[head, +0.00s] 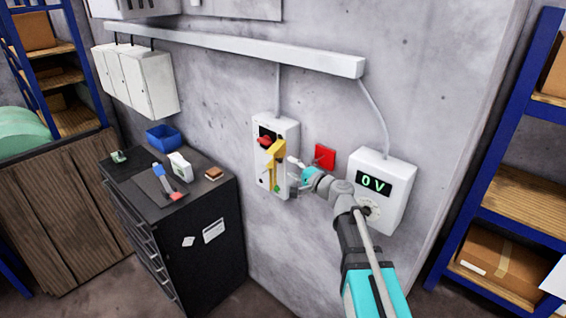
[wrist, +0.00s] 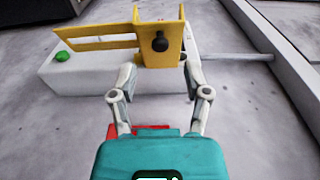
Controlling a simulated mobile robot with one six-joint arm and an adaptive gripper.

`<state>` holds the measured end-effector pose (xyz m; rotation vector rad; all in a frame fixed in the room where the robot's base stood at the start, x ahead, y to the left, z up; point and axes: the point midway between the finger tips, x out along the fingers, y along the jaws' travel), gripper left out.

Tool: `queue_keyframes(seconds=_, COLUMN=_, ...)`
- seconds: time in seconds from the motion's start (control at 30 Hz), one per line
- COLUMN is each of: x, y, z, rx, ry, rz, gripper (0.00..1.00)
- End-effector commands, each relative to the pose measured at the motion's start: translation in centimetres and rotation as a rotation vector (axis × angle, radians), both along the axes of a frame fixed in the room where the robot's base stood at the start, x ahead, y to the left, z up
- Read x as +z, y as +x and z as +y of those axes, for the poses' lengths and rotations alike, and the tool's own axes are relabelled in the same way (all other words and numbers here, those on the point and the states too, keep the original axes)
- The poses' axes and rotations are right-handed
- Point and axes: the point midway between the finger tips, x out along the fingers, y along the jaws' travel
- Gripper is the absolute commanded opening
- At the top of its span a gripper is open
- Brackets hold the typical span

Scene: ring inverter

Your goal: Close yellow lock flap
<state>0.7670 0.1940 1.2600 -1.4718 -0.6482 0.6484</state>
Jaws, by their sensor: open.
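The yellow lock flap (head: 275,153) is on the front of a white switch box (head: 262,182) on the wall. It stands out from the box beside a red knob (head: 264,141). In the wrist view the yellow flap (wrist: 95,43) is a slotted plate joined to an upright bracket with a dark round knob (wrist: 160,43). My gripper (head: 292,172) is at the right side of the box. In the wrist view my gripper's fingers (wrist: 163,72) are spread, one on each side of the bracket's lower end. I cannot tell whether they touch it.
A green button (wrist: 62,56) is on the box. A red square (head: 325,157) and a white meter reading 0 V (head: 382,185) are on the wall nearby. A dark tool cabinet (head: 215,262) stands at the left with small items on top.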

Motion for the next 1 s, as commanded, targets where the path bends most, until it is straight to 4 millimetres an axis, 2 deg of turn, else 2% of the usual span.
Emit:
queue_keyframes(seconds=0.1, x=0.0, y=1.5, z=1.4, rx=0.002, ry=0.0, rz=0.0, gripper=0.62)
queue_keyframes(seconds=0.33, x=0.0, y=3.0, z=3.1, rx=0.001, ry=0.0, rz=0.0, gripper=0.62)
queue_keyframes(seconds=0.8, x=0.0, y=3.4, z=3.6, rx=-0.001, ry=0.0, rz=0.0, gripper=0.62)
queue_keyframes(seconds=0.87, x=0.0, y=3.4, z=3.6, rx=-0.001, ry=0.0, rz=0.0, gripper=0.53)
queue_keyframes(seconds=1.0, x=0.0, y=3.4, z=3.6, rx=-0.001, ry=0.0, rz=0.0, gripper=0.27)
